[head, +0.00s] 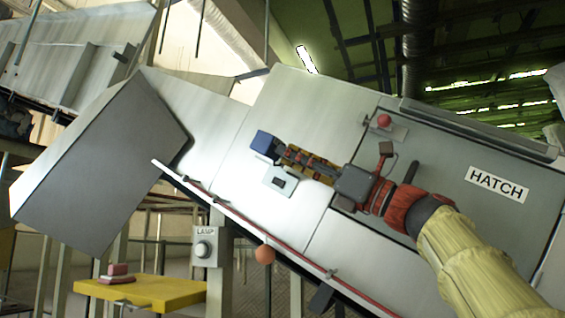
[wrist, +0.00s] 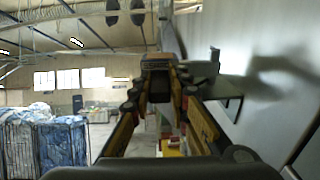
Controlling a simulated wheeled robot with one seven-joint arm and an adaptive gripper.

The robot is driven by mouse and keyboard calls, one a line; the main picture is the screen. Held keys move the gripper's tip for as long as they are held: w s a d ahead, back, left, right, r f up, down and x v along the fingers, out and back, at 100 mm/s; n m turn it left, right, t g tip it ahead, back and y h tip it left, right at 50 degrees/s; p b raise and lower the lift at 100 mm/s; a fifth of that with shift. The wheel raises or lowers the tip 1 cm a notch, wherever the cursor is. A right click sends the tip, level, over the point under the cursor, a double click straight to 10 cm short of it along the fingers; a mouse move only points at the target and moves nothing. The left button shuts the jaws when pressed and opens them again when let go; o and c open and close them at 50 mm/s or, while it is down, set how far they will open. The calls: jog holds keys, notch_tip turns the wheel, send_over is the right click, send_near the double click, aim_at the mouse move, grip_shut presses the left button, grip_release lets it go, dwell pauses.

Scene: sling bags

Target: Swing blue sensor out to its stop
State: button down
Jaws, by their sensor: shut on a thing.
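The blue sensor (head: 266,144) is a small blue box standing off the grey machine side in the head view, beside a pale mounting plate (head: 279,182). My gripper (head: 288,154) reaches it from the right, with its yellow and dark fingers shut on it. In the wrist view the fingertips of my gripper (wrist: 160,86) close around a dark block, the sensor (wrist: 158,66), and hide part of it. A bracket arm beside the wall (wrist: 214,66) shows to the right of the fingers. The sensor's hinge and stop cannot be made out.
A hatch (head: 460,165) with a red knob (head: 384,121) lies behind my arm. A red cord with an orange ball (head: 265,254) runs below. A lamp box (head: 206,247) and a yellow table (head: 145,292) stand lower left. Blue-filled cages (wrist: 60,140) stand far off.

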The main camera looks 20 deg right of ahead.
jog(key=shift+d+f+n+g+y, duration=0.15)
jog(key=shift+d+n+g+y, duration=0.2)
jog(key=shift+n+g+y, duration=0.35)
jog(key=shift+d+f+n+g+y, duration=0.1)
jog(key=shift+d+n+g+y, duration=0.25)
jog(key=shift+n+g+y, duration=0.3)
jog(key=shift+s, duration=0.1)
jog(key=c, duration=1.8)
grip_release()
jog(key=shift+o, duration=0.6)
